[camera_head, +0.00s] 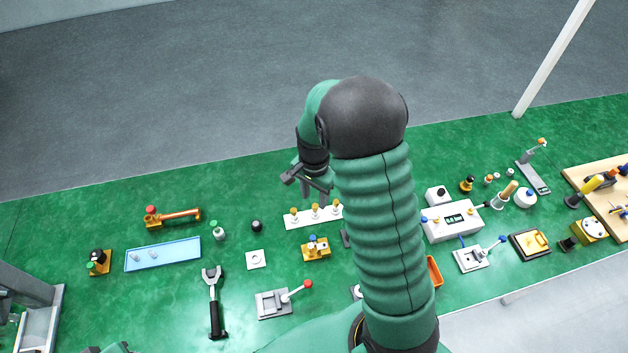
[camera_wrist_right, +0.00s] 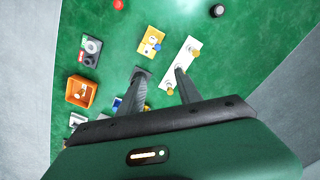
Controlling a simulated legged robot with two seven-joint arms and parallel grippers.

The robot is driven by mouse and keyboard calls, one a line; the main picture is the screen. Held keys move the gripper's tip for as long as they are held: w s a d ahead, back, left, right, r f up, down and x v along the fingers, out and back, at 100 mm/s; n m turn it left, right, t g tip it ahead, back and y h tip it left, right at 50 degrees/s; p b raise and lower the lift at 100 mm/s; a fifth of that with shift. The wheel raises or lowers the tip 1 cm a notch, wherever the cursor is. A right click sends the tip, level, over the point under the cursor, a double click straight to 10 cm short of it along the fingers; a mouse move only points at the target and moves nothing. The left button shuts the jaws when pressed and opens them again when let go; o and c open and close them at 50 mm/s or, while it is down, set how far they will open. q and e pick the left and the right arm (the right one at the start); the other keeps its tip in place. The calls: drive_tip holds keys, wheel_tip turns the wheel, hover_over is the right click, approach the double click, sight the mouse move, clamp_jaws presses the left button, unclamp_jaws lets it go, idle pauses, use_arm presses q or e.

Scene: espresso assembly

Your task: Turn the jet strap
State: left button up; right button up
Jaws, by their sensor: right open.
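A white strip (camera_head: 300,222) with several gold-topped pegs lies on the green table; I cannot tell whether it is the jet strap. It also shows in the wrist view (camera_wrist_right: 190,53). My right gripper (camera_head: 307,188) is over the table near the strip's far side. In the wrist view the right gripper (camera_wrist_right: 160,72) is open, with nothing between its fingers. Its right finger overlaps the strip in the picture; I see no clear contact. A yellow block (camera_head: 316,249) with blue and orange parts sits in front of the strip. My left gripper is out of view.
My right arm hides the table's middle. A blue tray (camera_head: 165,256), a black-handled fork tool (camera_head: 214,306) and a grey block with a red-knobbed lever (camera_head: 271,304) are left of it. A white machine (camera_head: 441,232) and an orange bin (camera_head: 434,271) are right.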

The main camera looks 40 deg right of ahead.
wheel_tip(320, 180, up, 16)
drive_tip(key=b, duration=0.1)
drive_tip(key=shift+f, duration=0.25)
drive_tip(key=shift+a, duration=0.1)
